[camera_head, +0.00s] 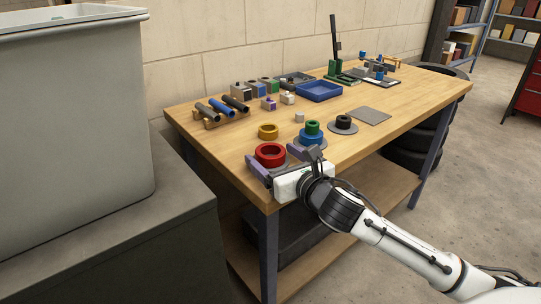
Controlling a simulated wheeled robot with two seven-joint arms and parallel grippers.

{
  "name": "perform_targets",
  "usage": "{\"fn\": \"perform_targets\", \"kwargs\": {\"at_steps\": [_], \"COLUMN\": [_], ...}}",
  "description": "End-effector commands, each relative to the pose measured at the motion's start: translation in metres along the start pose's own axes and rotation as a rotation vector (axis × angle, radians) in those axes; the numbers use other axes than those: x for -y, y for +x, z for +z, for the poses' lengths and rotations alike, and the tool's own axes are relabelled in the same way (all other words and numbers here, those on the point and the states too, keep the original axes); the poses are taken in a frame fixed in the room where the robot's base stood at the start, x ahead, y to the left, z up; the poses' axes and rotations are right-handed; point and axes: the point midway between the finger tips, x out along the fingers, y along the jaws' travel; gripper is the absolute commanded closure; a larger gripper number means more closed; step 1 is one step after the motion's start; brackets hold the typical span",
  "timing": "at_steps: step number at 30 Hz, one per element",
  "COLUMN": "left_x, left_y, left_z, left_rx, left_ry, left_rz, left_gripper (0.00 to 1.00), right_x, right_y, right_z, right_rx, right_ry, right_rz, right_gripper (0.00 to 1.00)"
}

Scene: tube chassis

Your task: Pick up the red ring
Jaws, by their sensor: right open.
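The red ring (270,152) lies flat near the front left edge of the wooden table (215,152). My right gripper (282,161) is at the table's front edge with its jaws open. One finger is just to the left of the ring and the other is to the right of it. The ring sits between the fingers or just beyond them; I cannot tell whether either finger touches it. My left gripper does not show.
A green ring (312,128) is stacked on a blue ring (312,139) to the right. A black ring (343,123) is farther right. A blue tray (319,91) and tubes on a rack (222,108) stand behind.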

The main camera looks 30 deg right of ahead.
Motion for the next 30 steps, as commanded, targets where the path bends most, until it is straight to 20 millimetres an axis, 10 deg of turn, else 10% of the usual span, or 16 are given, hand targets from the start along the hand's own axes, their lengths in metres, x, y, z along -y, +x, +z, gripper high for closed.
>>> {"fn": "perform_targets", "kwargs": {"at_steps": [4,12,20,30], "left_x": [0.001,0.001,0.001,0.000], "left_y": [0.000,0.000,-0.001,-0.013], "left_z": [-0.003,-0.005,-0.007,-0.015], "left_rx": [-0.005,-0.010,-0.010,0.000], "left_ry": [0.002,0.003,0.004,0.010], "left_rz": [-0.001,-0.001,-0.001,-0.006], "left_gripper": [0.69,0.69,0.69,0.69], "right_x": [0.000,0.000,0.000,0.000], "right_y": [0.000,-0.001,-0.001,-0.010], "right_z": [0.000,0.000,0.005,0.068], "right_rx": [0.000,0.000,0.004,0.008], "right_ry": [0.000,0.000,-0.001,-0.004], "right_rz": [0.000,0.000,0.001,0.002], "right_gripper": [0.24,0.70,0.70,0.70]}}
